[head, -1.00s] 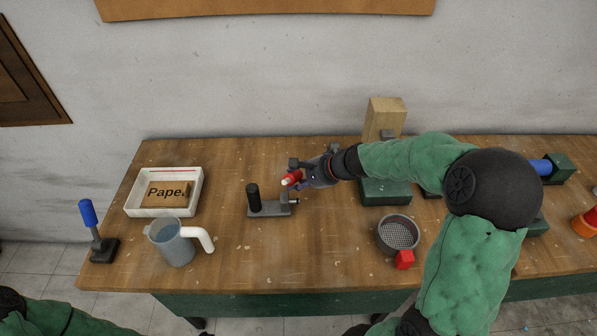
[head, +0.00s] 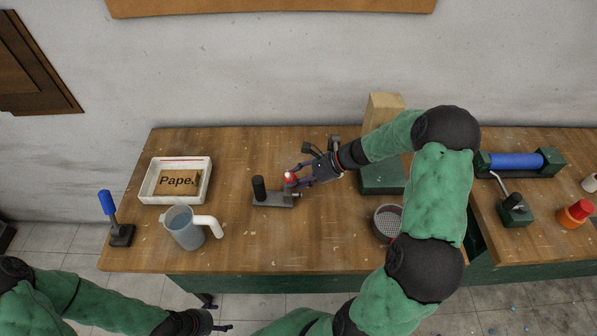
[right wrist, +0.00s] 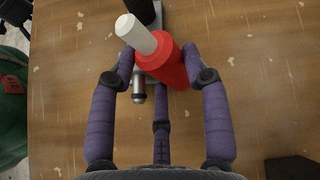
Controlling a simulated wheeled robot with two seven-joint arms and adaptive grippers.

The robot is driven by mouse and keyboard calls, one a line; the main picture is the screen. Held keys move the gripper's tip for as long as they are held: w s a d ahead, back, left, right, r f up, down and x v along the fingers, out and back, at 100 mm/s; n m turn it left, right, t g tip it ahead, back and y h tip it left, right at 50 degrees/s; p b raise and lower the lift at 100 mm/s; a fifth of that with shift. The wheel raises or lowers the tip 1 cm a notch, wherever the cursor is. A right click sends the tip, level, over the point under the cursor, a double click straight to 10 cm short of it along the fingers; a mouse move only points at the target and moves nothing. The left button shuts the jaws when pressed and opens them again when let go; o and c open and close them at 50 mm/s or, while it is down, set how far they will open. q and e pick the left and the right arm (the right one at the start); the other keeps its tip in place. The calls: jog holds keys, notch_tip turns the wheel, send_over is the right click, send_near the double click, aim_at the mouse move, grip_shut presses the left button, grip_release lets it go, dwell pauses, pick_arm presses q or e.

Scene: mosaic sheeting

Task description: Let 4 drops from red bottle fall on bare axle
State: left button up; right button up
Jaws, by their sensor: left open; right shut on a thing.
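The red bottle (head: 290,181) with a white nozzle is in my right gripper (head: 290,177), which is shut on it. In the right wrist view the bottle (right wrist: 176,65) sits between the purple fingers, its nozzle towards the upper left. In the head view it looks roughly upright, nozzle up. The small metal axle (right wrist: 138,91) sticks out of a grey holder (head: 272,200) with a black post, below and close beside the bottle. The exact gap cannot be told. No drop is visible. My left gripper (head: 222,328) is open and empty, low in front of the bench.
A sieve cup (head: 383,224) is partly behind my right arm. A blue roller (head: 515,162) and an orange-red container (head: 575,214) are at right.

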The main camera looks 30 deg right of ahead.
aim_at(290, 174)
jog(key=shift+s+a+f, duration=0.1)
jog(key=shift+a, duration=0.05)
jog(key=shift+r+p, duration=2.05)
jog(key=shift+r, duration=0.55)
